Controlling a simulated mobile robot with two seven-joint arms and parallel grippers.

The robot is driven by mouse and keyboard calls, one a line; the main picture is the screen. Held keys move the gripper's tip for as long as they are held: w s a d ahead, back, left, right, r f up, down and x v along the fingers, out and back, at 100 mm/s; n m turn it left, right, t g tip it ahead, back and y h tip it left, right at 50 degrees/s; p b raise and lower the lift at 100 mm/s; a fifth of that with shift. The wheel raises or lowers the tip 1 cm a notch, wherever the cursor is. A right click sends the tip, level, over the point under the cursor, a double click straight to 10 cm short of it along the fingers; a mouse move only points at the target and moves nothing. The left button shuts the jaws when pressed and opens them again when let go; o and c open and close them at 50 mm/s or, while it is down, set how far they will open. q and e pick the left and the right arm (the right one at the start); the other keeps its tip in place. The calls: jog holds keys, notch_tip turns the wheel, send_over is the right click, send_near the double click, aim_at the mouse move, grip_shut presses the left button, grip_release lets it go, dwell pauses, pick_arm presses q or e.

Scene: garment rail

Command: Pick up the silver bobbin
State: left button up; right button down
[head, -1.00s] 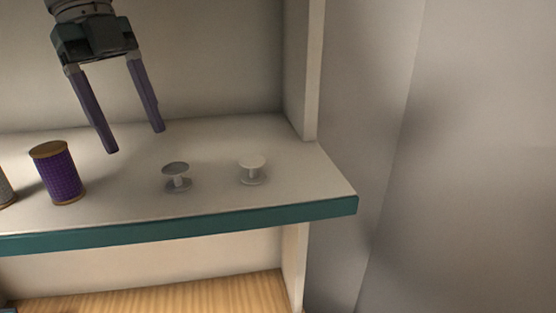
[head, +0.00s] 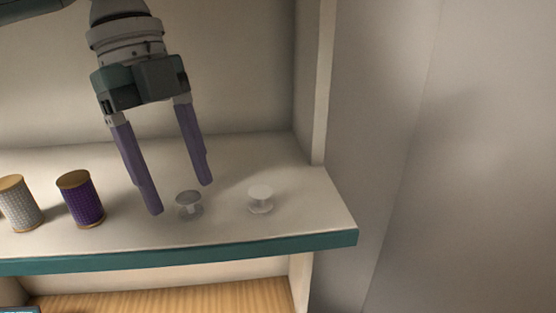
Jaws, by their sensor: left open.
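The silver bobbin (head: 189,203) is a small grey spool standing upright on the white shelf (head: 285,222). My left gripper (head: 181,199) points down with its two purple fingers open. Its fingertips are close to the silver bobbin, one to the left of it and one above and to the right in the picture. I cannot tell whether either finger touches it. Nothing is held between the fingers. My right gripper does not show.
A white bobbin (head: 260,198) stands just right of the silver one. A purple thread spool (head: 81,199) and a grey thread spool (head: 20,204) stand to the left. The shelf has a teal front edge (head: 200,253) and a side panel (head: 322,85) at the right.

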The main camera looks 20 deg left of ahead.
pick_arm(q)
jog(key=shift+s+d, duration=0.2)
jog(key=shift+d, duration=0.3)
jog(key=shift+f, duration=0.6)
grip_shut()
